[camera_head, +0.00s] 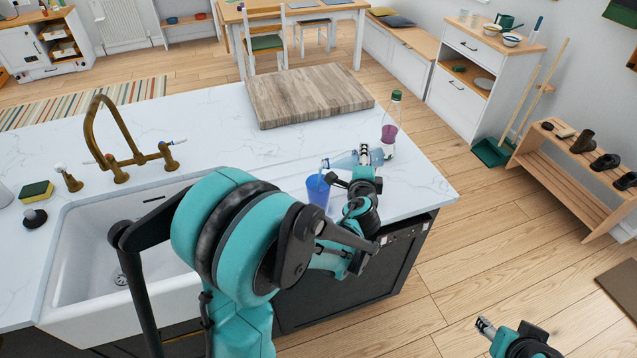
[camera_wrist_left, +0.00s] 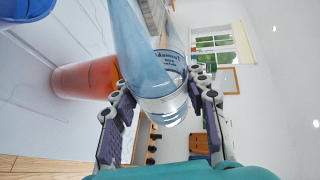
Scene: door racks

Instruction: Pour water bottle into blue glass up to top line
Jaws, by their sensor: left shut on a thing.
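The clear, bluish water bottle (camera_head: 342,160) is held tipped nearly on its side, its mouth over the blue glass (camera_head: 317,191). A thin pale streak lies between mouth and glass; I cannot tell if it is flowing water. My left gripper (camera_head: 364,156) is shut around the bottle near its base. In the left wrist view the bottle (camera_wrist_left: 148,60) sits between my left fingers (camera_wrist_left: 160,108), with some water near its base. The glass (camera_wrist_left: 25,8) shows only partly there; its line and water level cannot be made out. My right gripper (camera_head: 486,327) hangs low over the floor, away from the counter.
A bottle with a green cap and purplish contents (camera_head: 389,130) stands close behind my left gripper. A wooden board (camera_head: 305,94) lies farther back on the counter. The sink (camera_head: 85,250) and brass faucet (camera_head: 118,140) are to the left. The counter's right corner is clear.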

